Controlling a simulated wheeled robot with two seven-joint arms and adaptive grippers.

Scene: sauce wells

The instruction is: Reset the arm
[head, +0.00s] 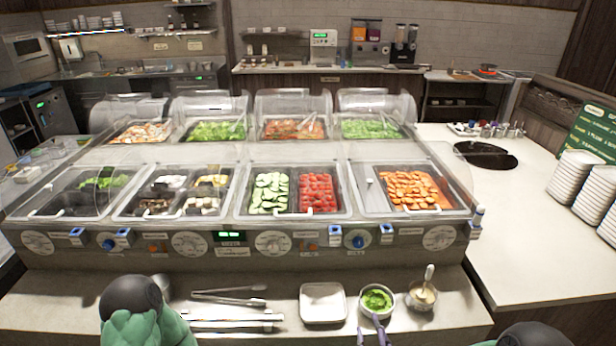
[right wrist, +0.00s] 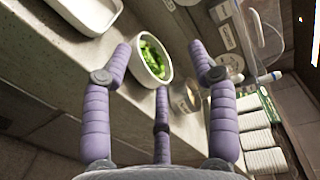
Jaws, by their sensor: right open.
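My right gripper (head: 374,335) shows only its purple fingertips at the bottom edge of the head view, just below a small bowl of chopped greens (head: 377,300). In the right wrist view the right gripper (right wrist: 160,52) is open, its fingers spread wide. The bowl of greens (right wrist: 151,62) appears between and beyond the fingertips. I see nothing held, and cannot tell whether a finger touches the bowl. My left arm (head: 140,312) shows at the bottom left of the head view. My left gripper is not in view.
A white square dish (head: 323,303), a metal cup with a spoon (head: 421,296) and tongs (head: 230,299) lie on the front counter ledge. Behind stands a food bar (head: 275,240) with clear covers. White plates (head: 577,178) are stacked at right. The right counter has free room.

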